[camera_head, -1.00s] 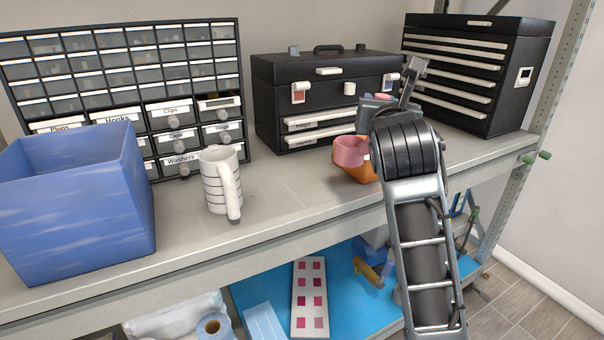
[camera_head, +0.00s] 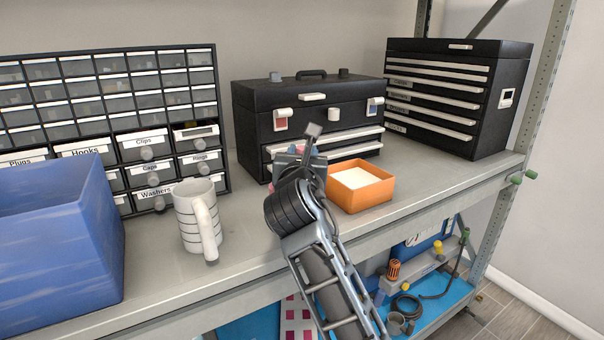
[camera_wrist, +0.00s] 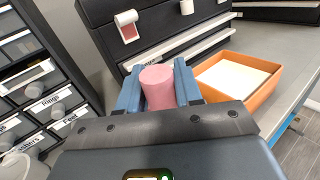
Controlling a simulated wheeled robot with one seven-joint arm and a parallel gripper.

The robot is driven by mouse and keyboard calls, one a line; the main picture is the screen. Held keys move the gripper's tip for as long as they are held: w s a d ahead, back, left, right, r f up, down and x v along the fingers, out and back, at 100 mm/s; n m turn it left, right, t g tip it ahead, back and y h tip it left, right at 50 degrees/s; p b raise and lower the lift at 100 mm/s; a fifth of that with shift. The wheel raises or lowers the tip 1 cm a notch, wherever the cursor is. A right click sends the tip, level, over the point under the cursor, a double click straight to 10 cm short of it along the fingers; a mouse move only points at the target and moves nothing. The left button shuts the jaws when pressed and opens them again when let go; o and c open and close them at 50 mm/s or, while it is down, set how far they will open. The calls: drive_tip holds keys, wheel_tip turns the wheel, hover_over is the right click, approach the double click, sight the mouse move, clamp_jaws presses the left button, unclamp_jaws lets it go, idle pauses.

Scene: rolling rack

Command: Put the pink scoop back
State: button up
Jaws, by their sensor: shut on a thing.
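The pink scoop (camera_wrist: 158,86) shows in the wrist view between the two blue fingers of my gripper (camera_wrist: 158,88), which is shut on it. An orange open box (camera_head: 361,188) with a white filling stands on the shelf just right of my gripper. The same orange box is at the right in the wrist view (camera_wrist: 262,98). My gripper is beside the box, not over it.
A striped mug (camera_head: 200,222) and a blue bin (camera_head: 60,240) stand to the left. Behind are a labelled drawer cabinet (camera_head: 112,100), a black toolbox (camera_head: 262,97) and a black drawer chest (camera_head: 455,95). Bare shelf lies right of the orange box.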

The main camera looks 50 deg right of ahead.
drive_tip(key=shift+f, duration=2.05)
drive_tip(key=o, duration=1.1)
drive_tip(key=shift+f, duration=0.1)
drive_tip(key=shift+a, duration=0.1)
drive_tip(key=b+v, duration=0.1)
drive_tip(key=v, duration=1)
drive_tip(key=shift+s+a, duration=0.25)
drive_tip(key=shift+a, duration=0.1)
